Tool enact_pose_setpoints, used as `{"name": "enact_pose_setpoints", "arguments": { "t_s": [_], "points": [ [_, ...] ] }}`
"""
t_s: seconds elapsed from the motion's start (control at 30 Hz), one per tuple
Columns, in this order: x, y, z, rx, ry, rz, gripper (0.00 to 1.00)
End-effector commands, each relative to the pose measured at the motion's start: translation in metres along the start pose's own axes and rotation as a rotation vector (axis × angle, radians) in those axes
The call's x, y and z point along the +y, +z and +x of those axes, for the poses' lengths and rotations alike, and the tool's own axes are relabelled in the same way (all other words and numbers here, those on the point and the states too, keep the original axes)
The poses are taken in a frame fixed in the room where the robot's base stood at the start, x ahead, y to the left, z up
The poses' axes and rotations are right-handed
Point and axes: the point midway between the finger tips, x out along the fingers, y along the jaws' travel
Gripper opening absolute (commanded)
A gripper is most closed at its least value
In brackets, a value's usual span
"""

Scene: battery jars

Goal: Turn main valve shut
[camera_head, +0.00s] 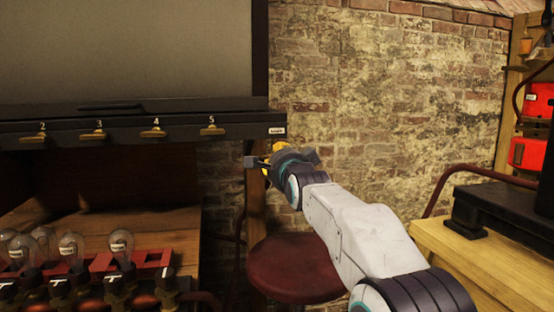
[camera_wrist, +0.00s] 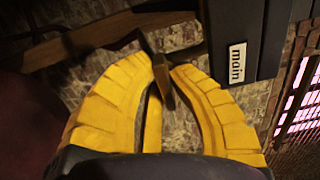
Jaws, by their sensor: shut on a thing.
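My gripper (camera_head: 262,158) is at the right end of the dark panel, just below the white "main" label (camera_head: 278,131). In the wrist view the yellow fingers (camera_wrist: 164,70) are closed around a thin brown lever, the main valve handle (camera_wrist: 162,80), which runs between the fingertips. The label (camera_wrist: 236,63) is close to the right finger there. In the head view the handle is hidden by my gripper, so its exact angle cannot be told.
Brass valves numbered 2 to 5 (camera_head: 154,133) line the panel to the left. A wooden post (camera_head: 257,190) stands below my gripper. A round red stool (camera_head: 292,268) is under my arm. Bulbs in a red rack (camera_head: 125,262) stand lower left. A wooden bench (camera_head: 470,262) is at right.

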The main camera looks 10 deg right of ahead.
Motion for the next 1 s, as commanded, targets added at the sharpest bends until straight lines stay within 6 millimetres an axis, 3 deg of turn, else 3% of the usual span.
{"name": "enact_pose_setpoints", "arguments": {
  "t_s": [0.17,0.2,0.5,0.8,1.0],
  "points": [
    [-0.001,-0.001,0.0,0.001,-0.003,0.001,0.0],
    [-0.001,-0.001,0.0,0.001,-0.003,0.001,0.19],
    [-0.001,0.0,0.0,0.001,-0.001,0.0,0.44],
    [-0.001,0.0,-0.002,0.0,-0.001,-0.001,0.44],
    [-0.002,0.0,-0.016,0.0,-0.003,-0.001,0.44]
  ]
}}
